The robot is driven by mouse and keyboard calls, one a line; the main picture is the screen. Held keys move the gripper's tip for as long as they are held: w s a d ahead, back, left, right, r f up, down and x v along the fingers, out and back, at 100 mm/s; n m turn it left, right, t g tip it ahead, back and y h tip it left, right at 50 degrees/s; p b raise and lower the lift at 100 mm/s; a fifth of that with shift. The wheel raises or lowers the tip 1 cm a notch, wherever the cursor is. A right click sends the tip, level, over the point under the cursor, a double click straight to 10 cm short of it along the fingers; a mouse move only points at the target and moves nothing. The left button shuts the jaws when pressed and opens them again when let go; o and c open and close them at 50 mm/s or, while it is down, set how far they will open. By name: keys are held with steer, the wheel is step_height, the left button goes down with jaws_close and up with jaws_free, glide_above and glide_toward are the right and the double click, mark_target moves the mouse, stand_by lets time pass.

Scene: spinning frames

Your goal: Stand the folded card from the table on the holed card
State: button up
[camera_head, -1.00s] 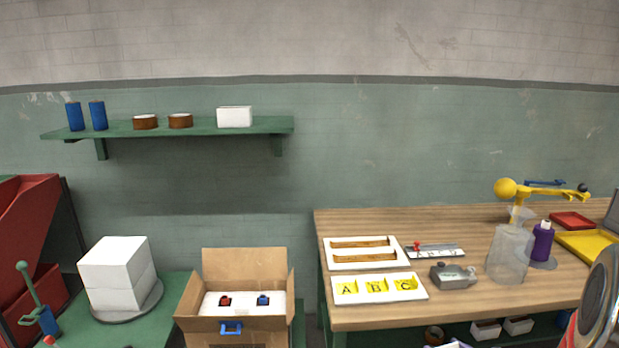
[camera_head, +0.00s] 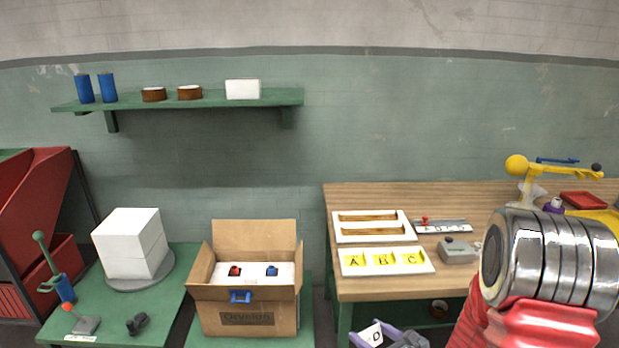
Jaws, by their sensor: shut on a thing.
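A white card with two long brown slots (camera_head: 372,228) lies flat at the table's left end; it looks like the holed card. In front of it lies a white card with yellow patches lettered A, B and C (camera_head: 345,266). My gripper (camera_head: 388,338), grey-purple and cut by the bottom edge, is in front of the table and below its top. It is shut on a small white piece lettered D (camera_head: 372,335), which looks like the folded card. The piece is tilted, and its lower part is out of view.
My arm's silver and red links cover the table's right part. A grey device (camera_head: 457,251) and a ruler-like strip with a red knob (camera_head: 442,226) lie right of the cards. A yellow lamp-like arm (camera_head: 517,166) stands behind. An open carton (camera_head: 246,318) stands left of the table.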

steer(key=w+d+r+m+h, duration=0.1)
steer(key=d+r, duration=0.2)
steer(key=r, duration=0.3)
steer(key=w+d+r+m+t+h, duration=0.1)
steer(key=d+r, duration=0.3)
steer(key=r, duration=0.2)
steer(key=shift+w+r, duration=0.25)
steer(key=shift+r, duration=0.05)
steer(key=shift+s, duration=0.15)
